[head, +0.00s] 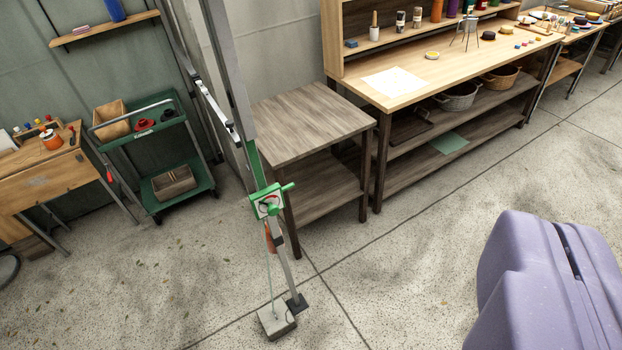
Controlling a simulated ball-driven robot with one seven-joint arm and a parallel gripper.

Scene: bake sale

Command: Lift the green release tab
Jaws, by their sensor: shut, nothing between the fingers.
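A green latch block (266,204) with a pale face and small red and black parts is fixed on a tilted-looking grey metal post (232,85). A short green tab (287,187) sticks out from its right side. It is small in the picture, and I cannot tell how it is hinged. An orange-red part (270,238) sits just below the block. My gripper's fingers do not show in the head view. A large purple body at the lower right looks like part of my own arm, well apart from the post.
A grey-brown wooden table (305,122) stands close behind the latch. A grey block (276,321) lies at the post's foot. A green cart (160,123) and a wooden workbench (45,182) stand left, a long shelved bench (450,72) right. The speckled floor between is mostly clear.

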